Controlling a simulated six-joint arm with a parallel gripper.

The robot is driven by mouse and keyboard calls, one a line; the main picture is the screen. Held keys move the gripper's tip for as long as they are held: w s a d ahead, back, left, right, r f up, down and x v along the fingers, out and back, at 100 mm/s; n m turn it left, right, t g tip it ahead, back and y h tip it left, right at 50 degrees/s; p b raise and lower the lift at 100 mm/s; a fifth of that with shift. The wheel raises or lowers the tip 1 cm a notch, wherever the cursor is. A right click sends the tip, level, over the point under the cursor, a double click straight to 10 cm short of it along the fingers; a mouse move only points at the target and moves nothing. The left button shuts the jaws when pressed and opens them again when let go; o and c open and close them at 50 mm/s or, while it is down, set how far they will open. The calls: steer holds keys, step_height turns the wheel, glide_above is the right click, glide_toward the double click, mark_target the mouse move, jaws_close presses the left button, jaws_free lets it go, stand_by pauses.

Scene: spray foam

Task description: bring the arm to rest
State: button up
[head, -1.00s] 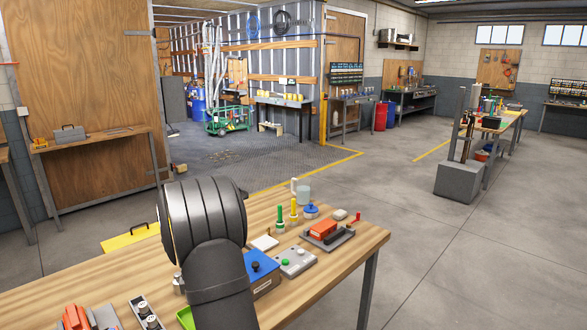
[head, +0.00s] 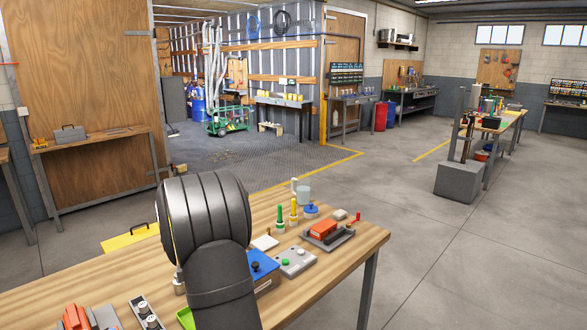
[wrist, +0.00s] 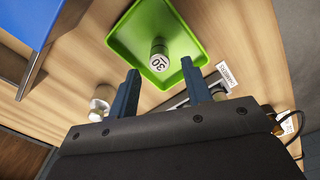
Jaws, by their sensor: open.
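My gripper (wrist: 160,90) shows in the wrist view with its two dark blue fingers apart and nothing between them. Past the fingertips is a green tray (wrist: 190,35) on the wooden table. A small metal cylinder marked 30 (wrist: 159,58) stands in the tray. In the head view my dark arm hides the gripper and most of the green tray (head: 185,318). A blue box (head: 263,268) lies just right of my arm.
The wooden table (head: 60,285) also holds a grey button box (head: 296,262), a tray with a red-orange block (head: 323,229), yellow and green bottles and a blue-lidded item (head: 311,211). A pale cylinder (wrist: 102,102) stands close to the left finger.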

step_height(320, 180, down, 4)
steer(key=shift+r, duration=0.15)
step_height(320, 180, up, 4)
steer(key=shift+r, duration=0.2)
steer(key=s+d+r, duration=0.1)
steer(key=d+r, duration=0.6)
steer(key=d, duration=0.5)
steer(key=s+a+r, duration=0.2)
steer(key=s+a, duration=0.4)
steer(key=a, duration=0.6)
steer(key=s+a+r, duration=0.2)
steer(key=s+a, duration=0.4)
steer(key=a, duration=0.6)
steer(key=s+a+f, duration=0.4)
steer(key=a, duration=0.3)
steer(key=shift+a+f, duration=0.2)
steer(key=shift+f, duration=0.2)
